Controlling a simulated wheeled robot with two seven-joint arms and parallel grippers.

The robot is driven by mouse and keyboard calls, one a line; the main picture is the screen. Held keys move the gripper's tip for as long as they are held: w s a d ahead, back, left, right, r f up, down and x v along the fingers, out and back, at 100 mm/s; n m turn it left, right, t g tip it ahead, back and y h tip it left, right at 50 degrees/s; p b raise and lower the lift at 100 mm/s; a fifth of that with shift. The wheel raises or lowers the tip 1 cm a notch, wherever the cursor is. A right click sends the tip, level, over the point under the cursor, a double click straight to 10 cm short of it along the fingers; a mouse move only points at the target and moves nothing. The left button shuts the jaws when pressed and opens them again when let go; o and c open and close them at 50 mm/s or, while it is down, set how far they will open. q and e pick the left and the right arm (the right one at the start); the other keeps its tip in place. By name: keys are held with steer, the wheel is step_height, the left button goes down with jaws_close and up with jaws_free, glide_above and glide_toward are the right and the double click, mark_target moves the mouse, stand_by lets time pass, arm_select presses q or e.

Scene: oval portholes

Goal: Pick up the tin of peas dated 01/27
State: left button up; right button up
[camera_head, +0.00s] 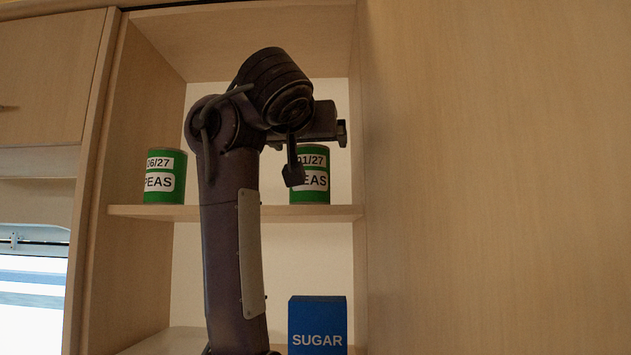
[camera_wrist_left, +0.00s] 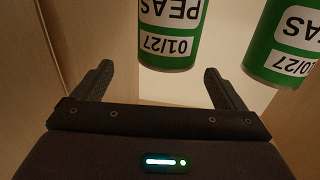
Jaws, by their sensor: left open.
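The tin of peas dated 01/27 (camera_head: 314,196) stands upright on the upper shelf, green with white labels. It also shows upside down in the left wrist view (camera_wrist_left: 168,25), ahead of the fingers and roughly between them. My left gripper (camera_head: 318,153) is open and empty in front of this tin, one finger covering part of its label. The fingers also show spread apart in the left wrist view (camera_wrist_left: 158,75). Another peas tin (camera_head: 165,188), seemingly dated 06/27, stands at the shelf's left. My right gripper is not in view.
The left wrist view shows a peas tin (camera_wrist_left: 270,62) beside the 01/27 tin, its date seemingly 10/27. A blue sugar box (camera_head: 317,322) stands below the shelf (camera_head: 335,214). A wooden side wall (camera_head: 365,120) is close right of the 01/27 tin.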

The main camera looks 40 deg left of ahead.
arm_select(q)
steer(key=w+a+p, duration=0.2)
steer(key=p, duration=0.1)
steer(key=shift+a+r, duration=0.2)
steer(key=shift+r, duration=0.15)
steer(key=p+x, duration=0.2)
steer(key=x, duration=0.1)
steer(key=shift+w+a+f, duration=0.1)
steer(key=shift+w+f, duration=0.15)
steer(key=shift+w+a+f+p, duration=0.1)
steer(key=shift+p, duration=0.2)
steer(key=shift+c, duration=1.5)
steer(key=c, duration=1.4)
steer(key=shift+c, duration=0.6)
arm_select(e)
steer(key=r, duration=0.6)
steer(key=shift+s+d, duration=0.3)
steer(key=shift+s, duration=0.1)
